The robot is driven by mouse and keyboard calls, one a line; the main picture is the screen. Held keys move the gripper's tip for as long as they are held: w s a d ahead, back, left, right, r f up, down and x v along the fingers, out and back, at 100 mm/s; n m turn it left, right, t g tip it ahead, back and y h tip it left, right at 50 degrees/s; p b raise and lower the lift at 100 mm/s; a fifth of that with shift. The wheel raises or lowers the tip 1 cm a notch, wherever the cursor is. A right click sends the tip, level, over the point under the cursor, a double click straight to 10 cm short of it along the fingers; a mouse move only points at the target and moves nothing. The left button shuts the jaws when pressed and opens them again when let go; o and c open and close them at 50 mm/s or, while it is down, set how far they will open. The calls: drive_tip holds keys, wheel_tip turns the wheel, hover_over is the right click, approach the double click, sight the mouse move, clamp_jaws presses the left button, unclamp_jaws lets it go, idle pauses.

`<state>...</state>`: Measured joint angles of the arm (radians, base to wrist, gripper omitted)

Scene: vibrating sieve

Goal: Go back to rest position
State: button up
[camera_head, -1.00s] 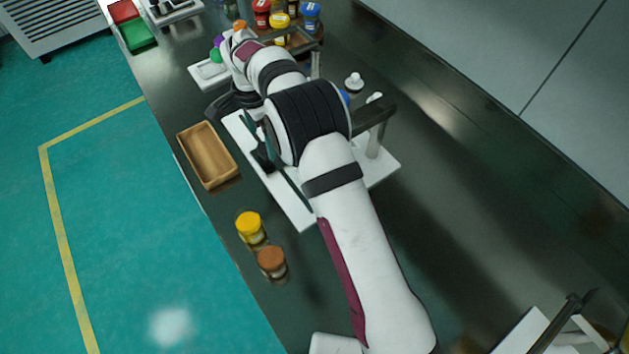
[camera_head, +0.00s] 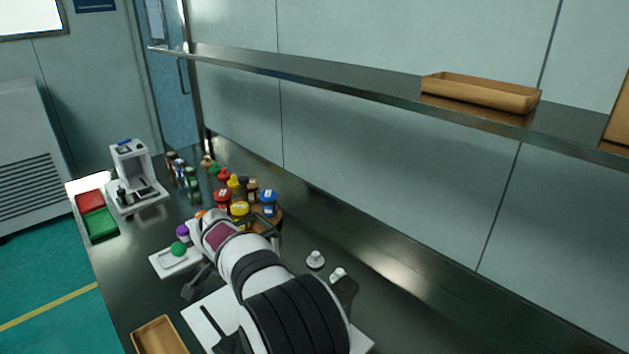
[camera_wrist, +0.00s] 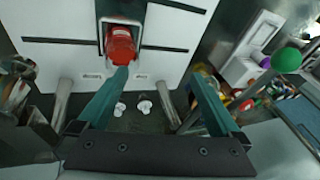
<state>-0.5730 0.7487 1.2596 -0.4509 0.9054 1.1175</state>
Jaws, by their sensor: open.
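My gripper (camera_wrist: 160,76) is open, its two teal fingers spread with nothing between them in the wrist view. A red object (camera_wrist: 121,44) sits in a slot of a white device (camera_wrist: 65,65) beyond the fingertips; it lies near the left fingertip, and I cannot tell whether they touch. In the head view my arm reaches over the counter and covers most of a white base plate (camera_head: 203,318). My fingertips are not clear there.
A wooden tray (camera_head: 158,337) lies front left. Colour-capped jars (camera_head: 239,208) stand behind my arm. Two small white pieces (camera_head: 316,259) lie to its right. A scale (camera_head: 172,261) with a green item is left of my arm. A shelf (camera_head: 330,80) runs above the counter.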

drive_tip(key=d+r+n+t, duration=0.35)
drive_tip(key=d+r, duration=0.65)
drive_tip(key=d, duration=0.4)
drive_tip(key=s+d+h, duration=0.2)
drive_tip(key=s+d, duration=0.6)
drive_tip(key=d, duration=0.3)
drive_tip(key=s+d+f+g+h, duration=0.1)
drive_tip(key=s+d+g, duration=0.1)
drive_tip(key=s+d, duration=0.35)
drive_tip(key=s+d+f+g, duration=0.1)
drive_tip(key=s+d, duration=0.1)
drive_tip(key=s, duration=0.7)
drive_tip(key=s+a+f+g+y, duration=0.1)
drive_tip(key=s+a+g+y, duration=0.1)
drive_tip(key=s+a, duration=0.2)
drive_tip(key=s+a+f+m+g+y, duration=0.1)
drive_tip(key=s+a+g+y, duration=0.1)
drive_tip(key=s, duration=0.8)
drive_tip(key=shift+s+a+g, duration=0.3)
drive_tip(key=shift+a+g, duration=0.35)
drive_tip(key=shift+a, duration=0.25)
drive_tip(key=shift+f+m, duration=0.1)
drive_tip(key=shift+m, duration=0.15)
